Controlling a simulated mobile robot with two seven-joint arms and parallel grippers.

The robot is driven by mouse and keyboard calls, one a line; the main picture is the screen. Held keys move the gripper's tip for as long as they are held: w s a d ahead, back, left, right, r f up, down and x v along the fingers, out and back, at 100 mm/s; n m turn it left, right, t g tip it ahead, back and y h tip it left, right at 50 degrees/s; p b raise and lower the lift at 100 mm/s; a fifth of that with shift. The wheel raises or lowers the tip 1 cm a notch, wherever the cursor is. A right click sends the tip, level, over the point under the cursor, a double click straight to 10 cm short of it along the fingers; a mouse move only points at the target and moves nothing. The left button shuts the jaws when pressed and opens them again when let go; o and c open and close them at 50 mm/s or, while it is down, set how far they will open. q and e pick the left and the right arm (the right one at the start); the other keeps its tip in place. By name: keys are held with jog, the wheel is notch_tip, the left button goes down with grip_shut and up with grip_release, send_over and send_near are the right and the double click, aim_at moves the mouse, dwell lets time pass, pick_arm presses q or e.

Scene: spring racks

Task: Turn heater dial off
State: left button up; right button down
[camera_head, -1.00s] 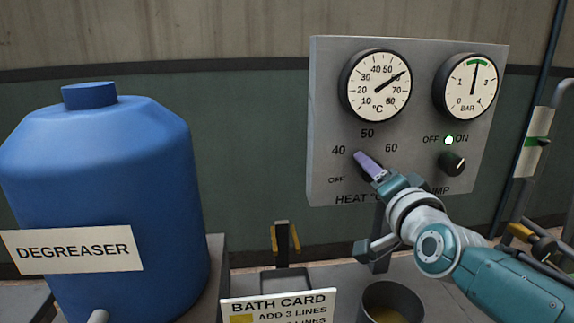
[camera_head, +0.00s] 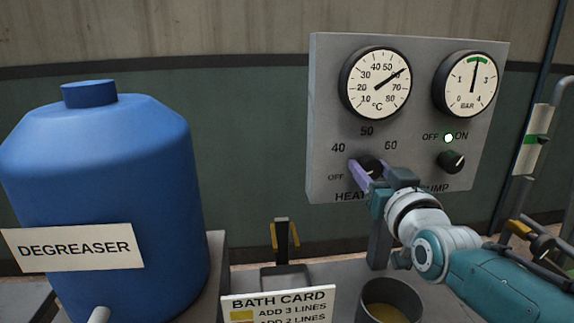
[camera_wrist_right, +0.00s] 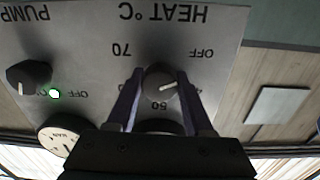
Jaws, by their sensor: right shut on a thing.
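The heater dial (camera_head: 370,166) is a round black knob above the HEAT lettering on the grey panel. It also shows in the right wrist view (camera_wrist_right: 160,76), where the panel appears upside down. Its white pointer line there points to the right and slightly up, toward the OFF side; the exact mark is hard to tell. My right gripper (camera_head: 367,174) has its purple fingers on either side of the dial, shut on it; the right wrist view shows both fingers (camera_wrist_right: 162,76). The arm covers part of the HEAT lettering. My left gripper is out of view.
The pump knob (camera_head: 451,161) sits right of my gripper, under a lit green lamp (camera_head: 448,138). A temperature gauge (camera_head: 376,83) and a pressure gauge (camera_head: 466,84) are above. A blue degreaser drum (camera_head: 105,185), bath card (camera_head: 279,305) and open cup (camera_head: 390,289) stand nearby.

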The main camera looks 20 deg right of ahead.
jog(key=shift+n, duration=0.5)
jog(key=shift+c, duration=1.4)
grip_release()
jog(key=p+v, duration=0.1)
jog(key=v, duration=0.9)
